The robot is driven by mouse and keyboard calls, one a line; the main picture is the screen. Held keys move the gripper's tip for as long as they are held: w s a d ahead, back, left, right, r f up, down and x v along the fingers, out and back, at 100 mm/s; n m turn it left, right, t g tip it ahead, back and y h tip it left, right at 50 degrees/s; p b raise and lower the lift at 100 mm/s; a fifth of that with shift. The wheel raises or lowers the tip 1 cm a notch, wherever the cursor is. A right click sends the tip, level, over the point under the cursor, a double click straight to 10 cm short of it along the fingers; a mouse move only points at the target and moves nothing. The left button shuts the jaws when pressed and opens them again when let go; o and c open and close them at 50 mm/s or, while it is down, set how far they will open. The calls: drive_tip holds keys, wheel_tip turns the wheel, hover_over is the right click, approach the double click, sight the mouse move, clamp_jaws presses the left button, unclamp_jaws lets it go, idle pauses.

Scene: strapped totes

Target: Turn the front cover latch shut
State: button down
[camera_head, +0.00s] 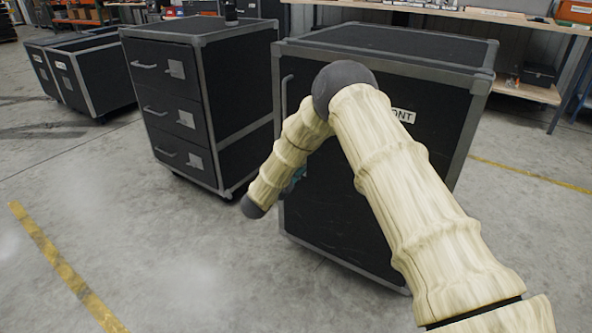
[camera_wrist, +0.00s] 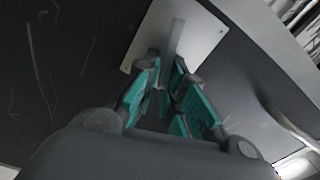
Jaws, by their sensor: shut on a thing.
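The front cover (camera_head: 340,215) is the black face of the nearest case, with a white label ending in "ONT" (camera_head: 404,116) partly behind my arm. In the wrist view, the latch (camera_wrist: 175,38) is a narrow grey bar on a pale metal plate (camera_wrist: 203,42), which is fixed to the dark panel. My gripper (camera_wrist: 168,72) has teal-padded fingers closed on the near end of the bar. The bar runs roughly up and down in that picture. In the head view my arm hides the latch, and only a bit of teal finger shows beside the cover.
A grey curved handle (camera_wrist: 277,118) stands at the panel's edge, close to the right of my fingers. A black drawer case (camera_head: 180,105) stands left of the front case, with a floor gap between. Low cases (camera_head: 85,75) stand far left. A workbench (camera_head: 480,14) runs behind.

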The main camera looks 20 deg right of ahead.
drive_tip(key=shift+w+a+f+m, duration=0.1)
drive_tip(key=shift+a+f+m, duration=0.05)
drive_tip(key=shift+m, duration=0.65)
drive_tip(key=shift+a+f+m, duration=0.1)
drive_tip(key=shift+f+m, duration=0.05)
drive_tip(key=shift+m, duration=0.65)
idle(1.6)
drive_tip(key=c, duration=1.6)
unclamp_jaws()
drive_tip(key=shift+a, duration=0.15)
drive_tip(key=shift+c, duration=0.2)
drive_tip(key=shift+o, duration=0.2)
drive_tip(key=shift+d, duration=0.35)
drive_tip(key=v, duration=1.2)
drive_tip(key=shift+f, duration=0.1)
